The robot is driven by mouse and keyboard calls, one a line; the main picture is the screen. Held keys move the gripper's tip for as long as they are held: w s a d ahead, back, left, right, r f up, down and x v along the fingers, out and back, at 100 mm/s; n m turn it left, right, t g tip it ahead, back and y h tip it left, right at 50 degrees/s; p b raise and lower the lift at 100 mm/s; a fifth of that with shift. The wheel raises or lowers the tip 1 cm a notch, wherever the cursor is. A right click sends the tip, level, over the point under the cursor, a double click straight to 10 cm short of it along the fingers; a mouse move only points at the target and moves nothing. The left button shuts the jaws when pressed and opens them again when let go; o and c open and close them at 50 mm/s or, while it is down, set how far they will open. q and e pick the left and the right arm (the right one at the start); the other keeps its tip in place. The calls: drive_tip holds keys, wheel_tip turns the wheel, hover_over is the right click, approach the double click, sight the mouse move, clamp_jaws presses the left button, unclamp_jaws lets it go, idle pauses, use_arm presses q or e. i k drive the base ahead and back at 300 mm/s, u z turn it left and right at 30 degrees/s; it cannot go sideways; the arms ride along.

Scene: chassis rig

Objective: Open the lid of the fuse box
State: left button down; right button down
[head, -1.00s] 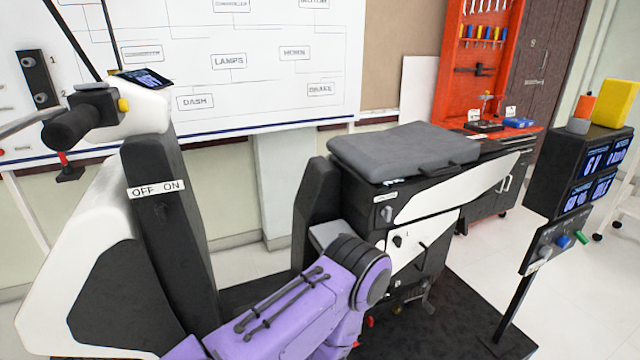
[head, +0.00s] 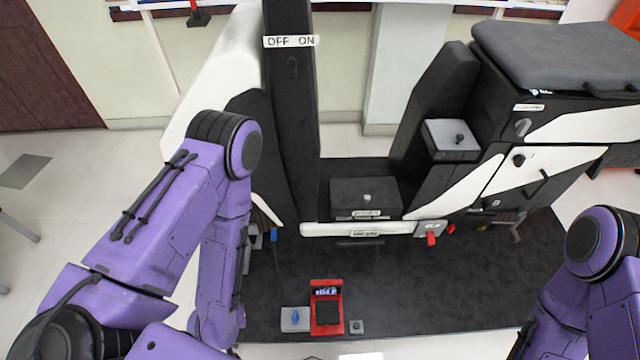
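A dark box (head: 364,192) with a small light knob on top sits in the low middle of the chassis, its lid down. A label on its front is too small to read, so I cannot be sure it is the fuse box. My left arm comes in from the left and bends down in front of the chassis. My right arm is at the right edge. Both grippers are out of view, and nothing shows either arm touching a box.
A black mat (head: 440,290) lies under the chassis. On it are a red device (head: 326,308), a grey block with a blue knob (head: 295,319) and a small grey piece (head: 356,327). A dark upright post (head: 291,110) with an OFF ON label stands left of the dark box. A grey seat (head: 560,55) is at upper right.

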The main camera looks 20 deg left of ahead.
sight(377, 196)
drive_tip(key=u, duration=0.2)
drive_tip(key=k, duration=0.5)
drive_tip(key=z, duration=1.4)
drive_tip(key=i, duration=1.15)
drive_tip(key=u, duration=1.9)
